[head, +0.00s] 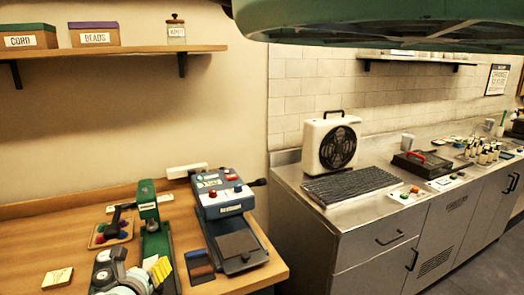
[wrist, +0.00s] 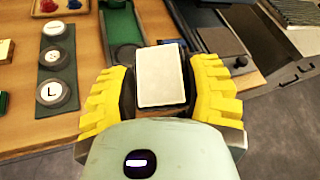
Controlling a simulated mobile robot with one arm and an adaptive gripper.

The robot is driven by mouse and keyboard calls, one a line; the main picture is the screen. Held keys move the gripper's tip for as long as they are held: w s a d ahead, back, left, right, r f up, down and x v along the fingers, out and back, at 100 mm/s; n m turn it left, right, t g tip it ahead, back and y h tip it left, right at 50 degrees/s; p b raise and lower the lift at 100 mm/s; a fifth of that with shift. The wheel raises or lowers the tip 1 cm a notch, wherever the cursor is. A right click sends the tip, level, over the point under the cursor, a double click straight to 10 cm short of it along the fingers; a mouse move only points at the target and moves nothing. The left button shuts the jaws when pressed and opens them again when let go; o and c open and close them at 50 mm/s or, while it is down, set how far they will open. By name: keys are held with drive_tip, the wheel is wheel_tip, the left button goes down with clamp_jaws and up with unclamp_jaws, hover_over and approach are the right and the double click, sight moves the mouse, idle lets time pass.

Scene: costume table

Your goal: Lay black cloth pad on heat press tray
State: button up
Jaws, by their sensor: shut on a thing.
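The blue-grey heat press (head: 222,195) stands on the wooden table, its dark tray (head: 238,243) extending toward the front. The tray also shows at upper right in the wrist view (wrist: 228,42). A small dark pad (head: 197,257) and a brown one lie beside the tray's left edge. My gripper (head: 158,272), with yellow fingers, is in front of the green machine, left of the press. In the wrist view my gripper (wrist: 164,92) is shut on a pale-faced rectangular block (wrist: 162,76) with dark edges. I cannot tell whether this is the black cloth pad.
The green machine (head: 150,215) stands close to the left of the press. A small tray of coloured pieces (head: 110,232) and a cream labelled block (head: 57,277) are farther left. A steel counter (head: 345,212) with a fan stands to the right, across a gap.

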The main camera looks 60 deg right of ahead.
drive_tip(key=w+a+r+n+t+y, duration=0.1)
drive_tip(key=w+a+r+n+y, duration=0.2)
drive_tip(key=a, duration=0.6)
drive_tip(key=w+a+r+n+t+y, duration=0.2)
drive_tip(key=w+a+n+y, duration=0.1)
drive_tip(key=a, duration=0.6)
drive_tip(key=w+a+r+n+t+y, duration=0.2)
drive_tip(key=w+a+r+n+y, duration=0.1)
drive_tip(key=a, duration=0.6)
drive_tip(key=shift+w+a+r+n+y, duration=0.2)
drive_tip(key=shift+r+n+y, duration=0.15)
drive_tip(key=shift+n+y, duration=0.55)
wheel_tip(320, 180, up, 36)
drive_tip(key=p, duration=3.6)
drive_tip(key=shift+r, duration=0.25)
drive_tip(key=shift+d+f, duration=0.1)
drive_tip(key=shift+d, duration=0.05)
